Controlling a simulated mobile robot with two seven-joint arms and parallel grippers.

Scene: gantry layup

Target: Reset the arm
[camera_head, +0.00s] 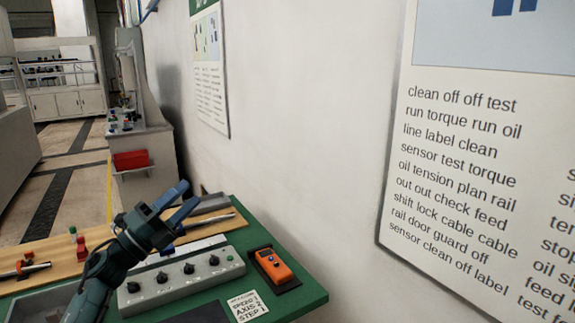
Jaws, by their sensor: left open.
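My left gripper (178,200) shows at the lower left of the head view, at the end of my left arm, which comes up from the bottom edge. Its blue-grey fingers are apart, with nothing seen between them. In the picture it lies in front of a grey control box (180,278) with several black knobs and a wooden board (60,252). I cannot tell its exact height above the table. My right gripper is not in view.
The green table (300,300) carries an orange handheld device (274,265) in a dark holder and a printed card (248,306). A wall (290,130) with a large poster (475,150) bounds the right. A machine with a red bin (130,159) stands behind.

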